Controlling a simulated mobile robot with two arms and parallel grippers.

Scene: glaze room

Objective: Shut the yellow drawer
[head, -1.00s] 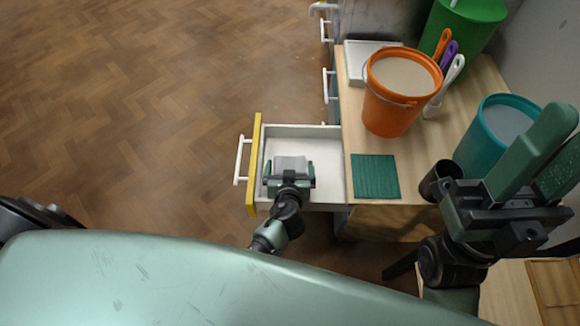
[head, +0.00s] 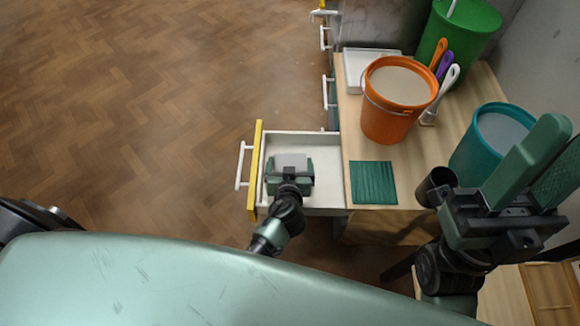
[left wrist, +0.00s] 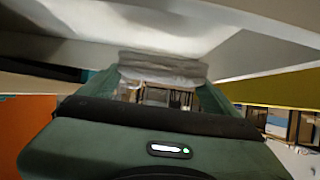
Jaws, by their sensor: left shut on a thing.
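The yellow drawer (head: 255,170) stands open, pulled out to the left from the wooden-topped cabinet. It has a yellow front, a white handle (head: 241,165) and a white inside. My left gripper (head: 290,165) is over the open drawer, shut on a grey, folded-looking cloth (head: 291,160). The cloth also shows between the fingers in the left wrist view (left wrist: 163,68). I cannot tell whether it touches the drawer's floor. The yellow front shows at right in the left wrist view (left wrist: 275,88). My right gripper (head: 545,165) is at right, near the teal bucket, with a gap between its fingers and nothing seen in it.
On the cabinet top (head: 365,225) are an orange bucket (head: 385,120), a teal bucket (head: 480,150), a dark cup (head: 434,188), a green mat (head: 373,182), a white tray (head: 355,72) and several brushes (head: 440,90). A green bin (head: 455,35) stands behind. The floor left of the drawer is clear.

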